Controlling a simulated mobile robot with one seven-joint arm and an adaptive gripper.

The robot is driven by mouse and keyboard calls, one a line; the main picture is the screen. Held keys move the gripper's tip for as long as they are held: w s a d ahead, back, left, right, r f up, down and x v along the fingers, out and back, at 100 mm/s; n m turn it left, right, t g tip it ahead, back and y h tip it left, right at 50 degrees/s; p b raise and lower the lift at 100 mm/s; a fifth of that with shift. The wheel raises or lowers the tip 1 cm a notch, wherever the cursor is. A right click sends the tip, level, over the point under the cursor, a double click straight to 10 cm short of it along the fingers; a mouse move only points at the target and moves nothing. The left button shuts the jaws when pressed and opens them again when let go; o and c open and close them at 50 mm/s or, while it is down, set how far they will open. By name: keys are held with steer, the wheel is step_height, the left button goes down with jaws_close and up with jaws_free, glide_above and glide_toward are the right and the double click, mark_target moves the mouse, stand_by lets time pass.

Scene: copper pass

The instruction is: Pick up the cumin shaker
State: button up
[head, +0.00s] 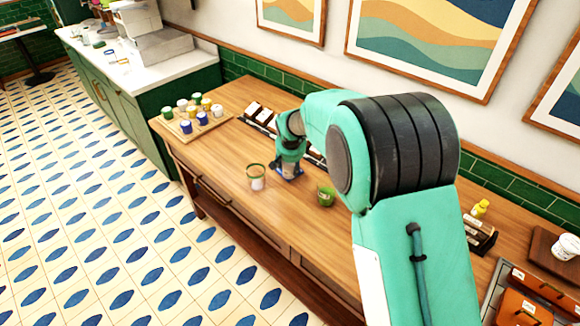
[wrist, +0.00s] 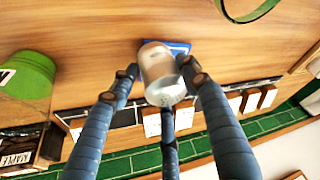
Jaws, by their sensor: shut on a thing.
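A silvery cylindrical shaker (wrist: 160,75) sits between the fingers of my gripper (wrist: 160,82) in the wrist view. My gripper is shut on it, with fingertips touching its sides. No label on the shaker is readable, so I cannot tell from its face that it is cumin. A blue flat piece (wrist: 180,47) shows just behind the shaker on the wooden table. In the head view my gripper (head: 288,160) is low over the table, and mostly hides the shaker. I cannot tell whether the shaker touches the table.
A clear, green-rimmed jar (head: 256,178) stands left of my gripper and a green cup (head: 326,196) to the right. A tray (head: 186,137) with several small jars is at the far left end. A labelled rack (head: 258,116) runs along the wall side. The table's front is clear.

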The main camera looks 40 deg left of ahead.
step_height(320, 180, up, 2)
steer(key=shift+r+p, duration=0.1)
steer(key=shift+p, duration=0.2)
steer(key=shift+s+d+r, duration=0.1)
steer(key=shift+d+r, duration=0.05)
steer(key=shift+r, duration=0.15)
steer(key=s+d, duration=0.3)
steer(key=d, duration=0.1)
steer(key=s+d+r+p, duration=0.1)
steer(key=s+d, duration=0.2)
steer(key=d, duration=0.1)
steer(key=s+d, duration=0.3)
steer(key=d, duration=0.1)
steer(key=shift+s+d+r+p, duration=0.15)
steer(key=shift+s+d+p, duration=0.05)
steer(key=shift+p, duration=0.1)
steer(key=shift+a+r+p, duration=0.1)
steer(key=shift+p, duration=0.2)
steer(key=a+p, duration=0.2)
steer(key=p, duration=0.1)
steer(key=shift+r, duration=0.1)
